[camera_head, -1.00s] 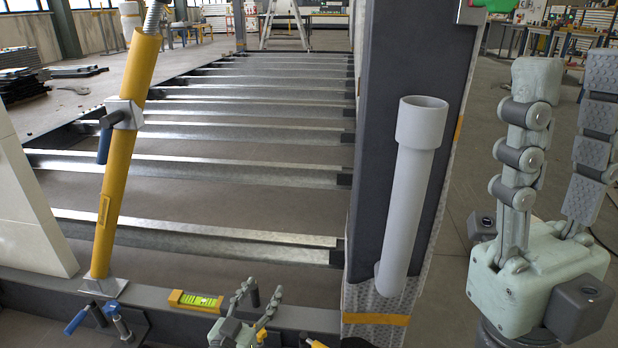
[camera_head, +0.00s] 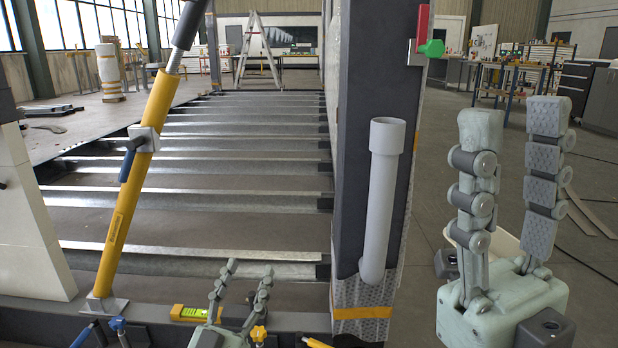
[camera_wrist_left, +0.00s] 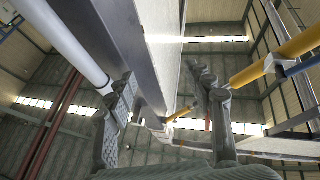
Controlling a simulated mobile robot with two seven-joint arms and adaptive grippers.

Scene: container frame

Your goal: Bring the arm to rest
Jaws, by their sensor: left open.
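My left gripper (camera_head: 250,267) stands upright low in the middle of the head view, in front of the frame's bottom beam. Its two fingers are apart with nothing between them. Both fingers also show in the left wrist view (camera_wrist_left: 165,88), which looks upward past the grey post. My right gripper (camera_head: 514,120) is upright at the right of the head view, fingers up and apart, with nothing between them. It is close to the camera, right of the grey pipe (camera_head: 380,210). My arms' links are mostly out of view.
The grey post (camera_head: 350,130) carries the pipe and a green knob (camera_head: 431,48). A slanted yellow prop (camera_head: 127,205) stands on the bottom beam at left. A yellow level (camera_head: 189,313) lies on the beam beside my left gripper.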

